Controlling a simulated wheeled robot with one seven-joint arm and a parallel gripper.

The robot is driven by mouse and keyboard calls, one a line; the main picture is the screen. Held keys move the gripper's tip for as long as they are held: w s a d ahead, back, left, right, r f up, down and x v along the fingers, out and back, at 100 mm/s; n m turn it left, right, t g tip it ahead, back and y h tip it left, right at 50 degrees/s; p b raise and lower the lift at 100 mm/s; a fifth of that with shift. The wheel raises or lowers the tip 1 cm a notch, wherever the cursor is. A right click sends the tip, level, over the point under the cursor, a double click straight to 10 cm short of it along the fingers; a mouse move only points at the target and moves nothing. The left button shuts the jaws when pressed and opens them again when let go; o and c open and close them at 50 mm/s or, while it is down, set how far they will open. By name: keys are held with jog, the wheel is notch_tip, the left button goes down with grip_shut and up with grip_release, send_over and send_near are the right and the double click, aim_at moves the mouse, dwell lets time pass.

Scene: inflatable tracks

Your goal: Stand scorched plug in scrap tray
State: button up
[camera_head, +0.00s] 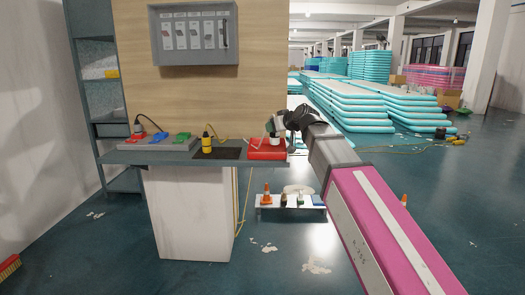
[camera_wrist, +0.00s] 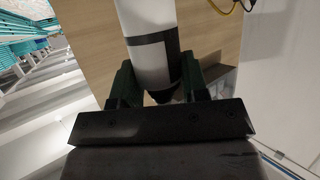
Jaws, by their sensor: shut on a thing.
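The red scrap tray (camera_head: 262,154) sits at the right end of the workbench. My gripper (camera_head: 277,129) is over this tray, at the end of my arm reaching in from the right. In the wrist view my gripper (camera_wrist: 158,88) is shut on the scorched plug (camera_wrist: 146,25), a white cylinder with a black band and a dark end between the dark green fingers. In the head view the plug (camera_head: 275,140) shows as a small pale piece below the gripper, roughly upright. I cannot tell whether it touches the tray floor.
A yellow plug (camera_head: 207,146) with a yellow cord stands on a black mat (camera_head: 230,154) left of the tray. Further left is a grey socket strip (camera_head: 155,145) with coloured covers and a dark plug (camera_head: 138,127). A grey panel (camera_head: 194,34) hangs on the wooden board behind.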

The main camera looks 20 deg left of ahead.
jog(key=s+a+r+n+g, duration=0.1)
jog(key=s+a+r, duration=0.15)
jog(key=a, duration=0.25)
jog(key=shift+y, duration=0.4)
jog(key=shift+w+d+f, duration=0.45)
jog(key=shift+w+f, duration=1.2)
jog(key=shift+w, duration=0.35)
jog(key=shift+w+d+f, duration=0.45)
jog(key=shift+w+f, duration=1.2)
jog(key=shift+w, duration=0.4)
jog(key=shift+w+d+f, duration=0.45)
jog(key=shift+w+f, duration=1.2)
jog(key=shift+w, duration=0.35)
jog(key=shift+f, duration=0.15)
jog(key=o, duration=0.9)
jog(key=shift+o, duration=0.2)
jog(key=v, duration=1.2)
jog(key=shift+r, duration=0.25)
